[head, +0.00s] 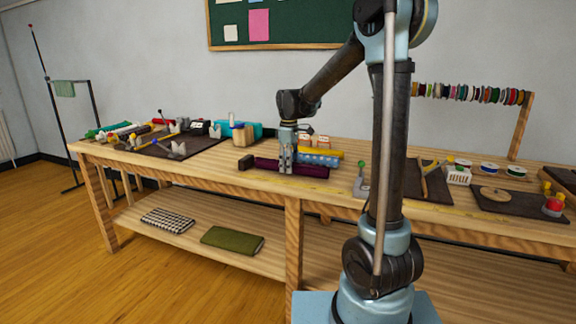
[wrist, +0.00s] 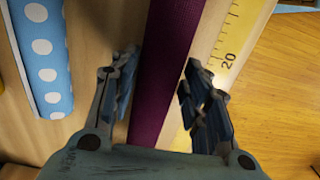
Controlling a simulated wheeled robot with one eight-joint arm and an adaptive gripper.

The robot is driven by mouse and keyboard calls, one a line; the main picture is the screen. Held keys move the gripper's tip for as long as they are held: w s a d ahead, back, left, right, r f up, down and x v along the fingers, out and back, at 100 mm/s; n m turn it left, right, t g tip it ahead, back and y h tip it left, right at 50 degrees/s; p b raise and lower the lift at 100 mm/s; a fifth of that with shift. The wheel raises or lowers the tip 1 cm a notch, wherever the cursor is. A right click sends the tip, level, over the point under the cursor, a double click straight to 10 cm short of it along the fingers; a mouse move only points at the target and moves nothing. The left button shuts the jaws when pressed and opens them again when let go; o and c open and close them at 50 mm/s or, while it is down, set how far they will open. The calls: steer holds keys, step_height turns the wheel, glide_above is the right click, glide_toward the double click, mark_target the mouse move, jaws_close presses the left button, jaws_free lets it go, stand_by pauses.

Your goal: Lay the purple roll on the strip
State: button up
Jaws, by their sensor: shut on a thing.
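The purple roll (head: 311,169) lies lengthwise near the front edge of the workbench in the head view. My gripper (head: 286,167) points down at its middle and is shut on it. In the wrist view the purple roll (wrist: 170,45) runs between the two fingers of my gripper (wrist: 158,95). The pale yellow strip (wrist: 229,45), with ruler marks and a printed 20, runs along the roll's right side there. The roll hides part of the strip's near edge. I cannot tell whether the roll touches the strip or hangs just above it.
A blue roll with white dots (wrist: 42,55) lies beside the purple roll, and a yellow roll (head: 325,153) lies behind. A dark mat (head: 425,190) with tools is to the right.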

steer(key=o, duration=1.2)
steer(key=shift+o, duration=0.2)
steer(key=shift+r, duration=0.15)
step_height(320, 180, up, 12)
steer(key=shift+f, duration=0.2)
